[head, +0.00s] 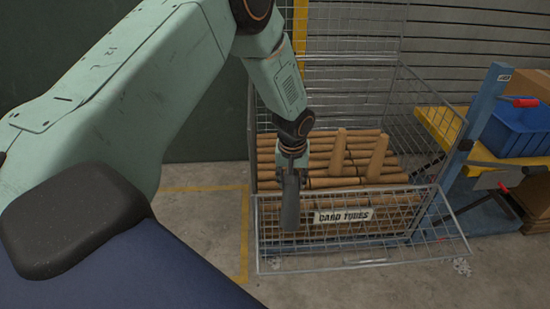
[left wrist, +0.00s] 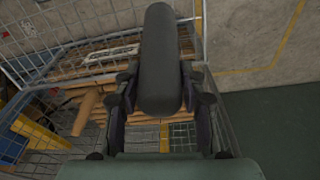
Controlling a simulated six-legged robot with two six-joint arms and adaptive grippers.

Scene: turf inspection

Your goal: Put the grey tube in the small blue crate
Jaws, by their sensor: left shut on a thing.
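The grey tube (head: 290,205) hangs roughly upright in my left gripper (head: 291,172), in front of the wire cage of card tubes. In the left wrist view the dark grey tube (left wrist: 160,60) lies between the two fingers, which are shut on it. The small blue crate (head: 522,130) stands on a yellow shelf at the far right of the head view, well away from my left gripper. The crate's right side is cut off by the picture edge. My right gripper is not in view.
The wire cage (head: 440,232) has its front panel tilted outward and holds many brown card tubes (head: 345,155), two standing up. A blue post (head: 482,118) and red handles (head: 526,103) are near the crate. A cardboard box (head: 530,83) is behind it. The floor at left is clear.

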